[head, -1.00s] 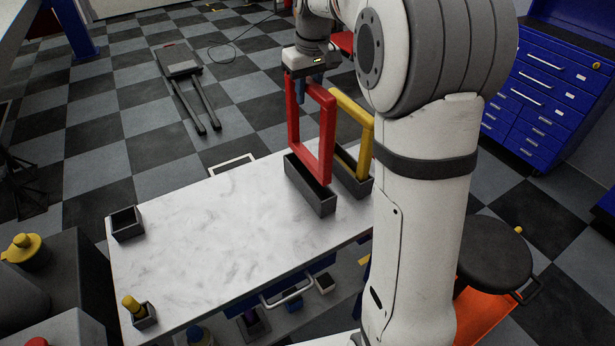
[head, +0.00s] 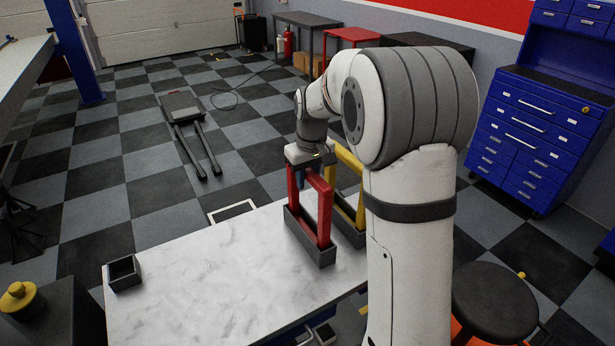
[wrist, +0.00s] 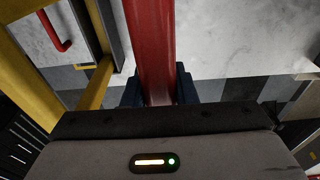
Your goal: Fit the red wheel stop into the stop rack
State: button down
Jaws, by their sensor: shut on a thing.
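The red wheel stop (head: 324,217) is an upright rectangular frame at the far side of the white bench. Its lower end is inside the near dark grey trough of the stop rack (head: 309,243); the trough wall hides the bottom, so I cannot tell whether it rests on the floor of the trough. My gripper (head: 301,180) is shut on the top of the red wheel stop. In the wrist view, the red bar (wrist: 152,45) runs between my two blue fingers (wrist: 158,90). A yellow frame (head: 347,158) stands in a similar trough (head: 349,234) just to the right.
The white bench top (head: 205,290) is clear to the left, except for a small dark open box (head: 124,274) at its left edge. A black stool (head: 495,300) stands at the right. A blue tool cabinet (head: 535,135) is behind.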

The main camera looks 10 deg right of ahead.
jog(key=c, duration=1.6)
grip_release()
jog(key=shift+f, duration=0.15)
jog(key=o, duration=0.4)
jog(key=shift+o, duration=0.2)
